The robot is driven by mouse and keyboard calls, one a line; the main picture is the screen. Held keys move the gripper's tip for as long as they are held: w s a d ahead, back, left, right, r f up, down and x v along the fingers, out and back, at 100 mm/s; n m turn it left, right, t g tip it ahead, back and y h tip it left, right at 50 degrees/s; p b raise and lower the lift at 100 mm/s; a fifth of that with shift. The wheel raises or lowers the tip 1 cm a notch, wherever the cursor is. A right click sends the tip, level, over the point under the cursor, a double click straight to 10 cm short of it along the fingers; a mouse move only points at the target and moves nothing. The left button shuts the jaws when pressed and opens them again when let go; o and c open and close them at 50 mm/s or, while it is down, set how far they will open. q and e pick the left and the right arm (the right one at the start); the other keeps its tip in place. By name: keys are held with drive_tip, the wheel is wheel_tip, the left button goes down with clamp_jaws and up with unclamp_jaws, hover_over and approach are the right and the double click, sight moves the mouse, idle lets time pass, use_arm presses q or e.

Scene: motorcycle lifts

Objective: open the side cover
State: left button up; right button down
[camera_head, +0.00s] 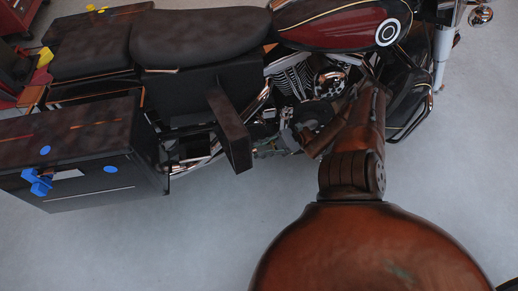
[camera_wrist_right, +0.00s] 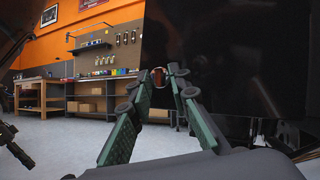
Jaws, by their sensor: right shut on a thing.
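The motorcycle's side cover (camera_head: 231,132) shows in the head view as a dark, brownish slab standing out from the bike's side below the seat. In the right wrist view a large dark panel (camera_wrist_right: 225,60) fills the right half, probably this cover. My right gripper (camera_head: 345,125) is in front of the engine in the head view, its fingertips hard to make out. In the right wrist view its two fingers (camera_wrist_right: 160,80) close around a small round piece (camera_wrist_right: 158,77) at the panel's left edge. My left gripper is not in view.
A black saddlebag case (camera_head: 90,150) with blue parts (camera_head: 38,182) is at the left. The seat (camera_head: 200,38), red tank (camera_head: 335,22) and engine (camera_head: 290,80) lie behind. The grey floor in front is clear. A workbench (camera_wrist_right: 60,90) stands far off.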

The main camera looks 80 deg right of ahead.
drive_tip(key=shift+f, duration=0.1)
drive_tip(key=c, duration=1.8)
unclamp_jaws()
wheel_tip(320, 180, up, 10)
